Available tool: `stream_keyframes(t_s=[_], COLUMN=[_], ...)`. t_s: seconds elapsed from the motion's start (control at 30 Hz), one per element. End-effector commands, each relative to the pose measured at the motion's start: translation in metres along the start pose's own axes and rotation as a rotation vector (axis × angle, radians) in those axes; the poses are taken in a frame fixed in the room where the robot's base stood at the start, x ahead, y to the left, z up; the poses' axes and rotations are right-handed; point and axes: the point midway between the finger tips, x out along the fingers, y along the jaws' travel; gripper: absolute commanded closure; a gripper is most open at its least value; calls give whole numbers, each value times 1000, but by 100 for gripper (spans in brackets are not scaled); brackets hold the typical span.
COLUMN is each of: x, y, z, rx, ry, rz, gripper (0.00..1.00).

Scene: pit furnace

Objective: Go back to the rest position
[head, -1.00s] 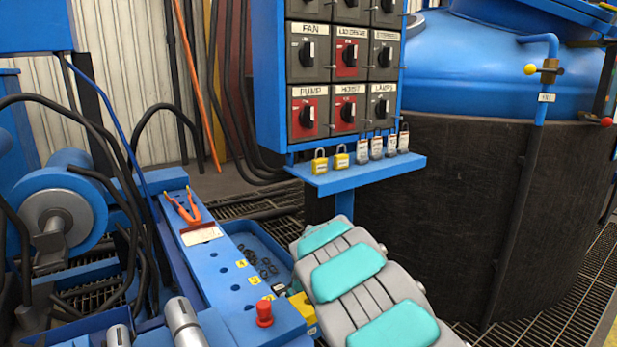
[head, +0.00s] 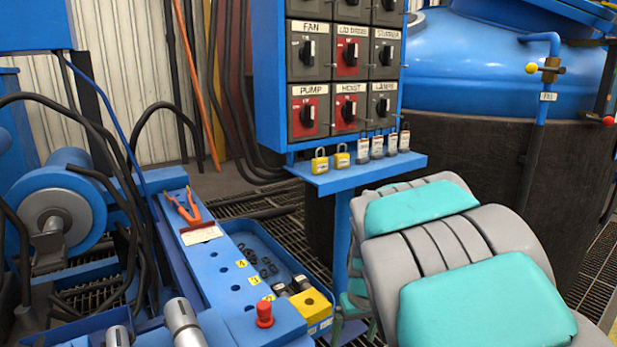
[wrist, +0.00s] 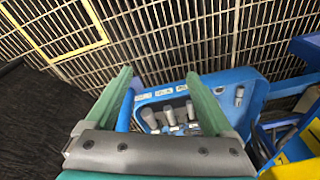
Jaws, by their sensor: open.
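My gripper (wrist: 160,104) shows in the wrist view with its two green fingers apart and nothing between them. I cannot tell how far above the shelf the fingertips are.
The switch panel (head: 345,75) stands above the shelf (head: 360,175) with yellow padlocks (head: 320,162). The blue vessel (head: 480,65) with a dark jacket is at right.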

Motion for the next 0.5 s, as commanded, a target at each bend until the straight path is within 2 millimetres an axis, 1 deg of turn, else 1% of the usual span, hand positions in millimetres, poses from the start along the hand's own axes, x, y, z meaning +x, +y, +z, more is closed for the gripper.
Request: stream_keyframes(t_s=[0.03, 0.1, 0.17, 0.2, 0.27, 0.3, 0.37, 0.4, 0.5], x=[-10, -21, -30, -35, -43, -48, -54, -57, -63], y=[1, 1, 1, 0, -2, -2, -5, -6, -9], z=[19, 44, 68, 86, 111, 127, 153, 170, 206], rx=[22, 54, 80, 96, 121, 135, 156, 167, 190], ry=[-15, -38, -62, -82, -107, -122, -150, -169, -205], rz=[-1, -3, -4, -4, -7, -5, -4, -3, 5], gripper=[13, 13, 13, 13, 13, 13, 13, 13, 13])
